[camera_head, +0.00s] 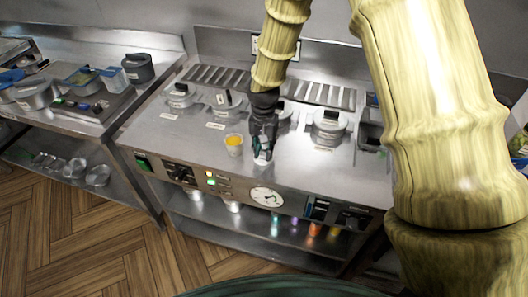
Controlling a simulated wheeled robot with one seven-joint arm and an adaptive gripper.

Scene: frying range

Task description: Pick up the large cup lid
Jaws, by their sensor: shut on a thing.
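My gripper (262,148) points down over the front middle of the steel range top. Its dark fingers are shut on a small white thing (262,160), which looks like the large cup lid. Most of it is hidden by the fingers, and its shape is too small to make out. It is at or just above the range top; I cannot tell whether it touches. A pale cup with yellow-orange contents (234,145) stands upright just left of my gripper, apart from it.
Lidded pots (180,95) stand in a row along the back of the steel range top (185,135), one (329,122) right of my gripper. The front panel has switches and a round dial (267,197). A side counter (60,115) with containers is at left. The front left top is clear.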

